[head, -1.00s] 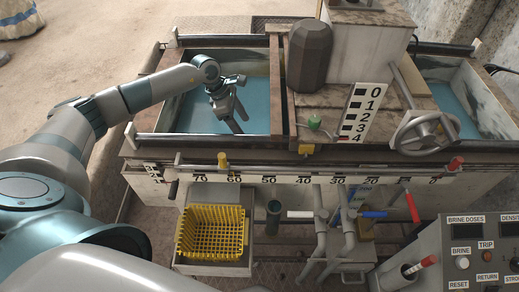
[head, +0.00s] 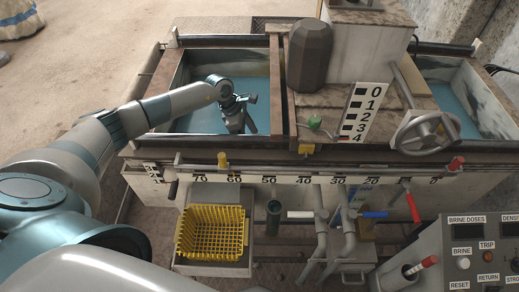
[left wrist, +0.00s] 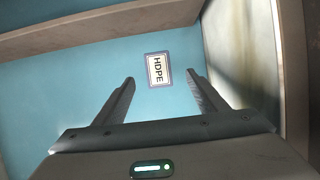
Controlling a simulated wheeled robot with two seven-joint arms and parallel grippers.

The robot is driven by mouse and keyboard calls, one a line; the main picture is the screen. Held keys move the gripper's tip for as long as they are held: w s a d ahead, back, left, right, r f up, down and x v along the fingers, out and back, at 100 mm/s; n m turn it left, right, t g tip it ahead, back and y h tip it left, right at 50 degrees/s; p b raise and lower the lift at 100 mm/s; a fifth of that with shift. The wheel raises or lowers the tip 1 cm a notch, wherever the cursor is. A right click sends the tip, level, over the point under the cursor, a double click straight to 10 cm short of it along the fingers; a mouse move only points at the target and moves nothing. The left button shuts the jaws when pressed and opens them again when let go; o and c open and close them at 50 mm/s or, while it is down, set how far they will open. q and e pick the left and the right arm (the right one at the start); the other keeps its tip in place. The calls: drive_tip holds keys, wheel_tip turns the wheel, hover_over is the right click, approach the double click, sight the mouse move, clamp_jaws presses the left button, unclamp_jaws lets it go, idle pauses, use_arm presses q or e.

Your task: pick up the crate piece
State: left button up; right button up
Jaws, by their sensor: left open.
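A small pale, dark-edged tile marked HDPE (left wrist: 158,69) lies in the blue tank in the left wrist view. It is the only loose-looking piece there, and I cannot tell for sure that it is the crate piece. In the head view it is not visible. My left gripper (head: 244,126) is over the right part of the left tank, pointing down. In the left wrist view my left gripper (left wrist: 160,78) is open and empty, with the tile showing between and just beyond its fingertips. My right gripper is not in view.
The left tank's wooden rim (head: 277,85) and front beam (head: 215,147) surround the work area. A yellow basket (head: 212,232) sits in a tray in front. A dark rounded housing (head: 310,55) and a handwheel (head: 425,132) stand to the right.

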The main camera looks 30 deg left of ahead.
use_arm(q)
drive_tip(key=shift+x, duration=2.2)
drive_tip(key=shift+w+d, duration=0.1)
drive_tip(key=shift+w, duration=0.1)
drive_tip(key=shift+r, duration=0.1)
drive_tip(key=c, duration=1.1)
